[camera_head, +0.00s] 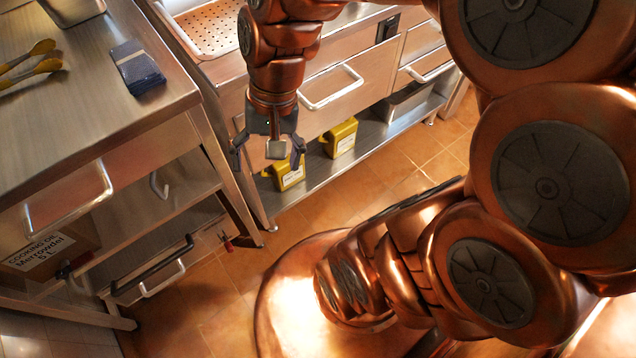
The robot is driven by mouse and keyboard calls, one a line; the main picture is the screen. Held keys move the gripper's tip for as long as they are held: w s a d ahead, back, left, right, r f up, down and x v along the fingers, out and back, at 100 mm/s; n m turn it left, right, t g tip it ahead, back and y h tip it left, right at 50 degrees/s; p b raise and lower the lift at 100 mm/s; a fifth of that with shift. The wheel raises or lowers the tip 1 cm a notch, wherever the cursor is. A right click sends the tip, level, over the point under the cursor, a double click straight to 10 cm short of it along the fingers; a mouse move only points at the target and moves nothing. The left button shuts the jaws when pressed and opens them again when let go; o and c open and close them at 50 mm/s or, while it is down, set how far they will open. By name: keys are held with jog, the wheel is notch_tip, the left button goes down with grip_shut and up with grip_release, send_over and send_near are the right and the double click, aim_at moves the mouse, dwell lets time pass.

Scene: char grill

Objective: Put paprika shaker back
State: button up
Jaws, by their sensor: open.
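My gripper (267,158) points downward near the upper middle of the head view, its dark fingers spread apart. The gripper hangs in front of the steel counter unit and overlaps one yellow container in the picture. I cannot make out a paprika shaker for certain in this view.
Yellow labelled containers (341,138) stand on the low shelf (318,180) of the back counter. The left steel table (95,125) holds tongs (35,70) and a dark folded cloth (137,68). A cooking oil box (45,250) sits below. Tiled floor lies between.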

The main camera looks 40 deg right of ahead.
jog(key=s+d+f+n+g+h, duration=0.2)
jog(key=s+n, duration=0.3)
jog(key=s, duration=0.5)
jog(key=shift+d+n+h, duration=0.3)
jog(key=shift+d+h, duration=0.25)
jog(key=shift+h, duration=0.05)
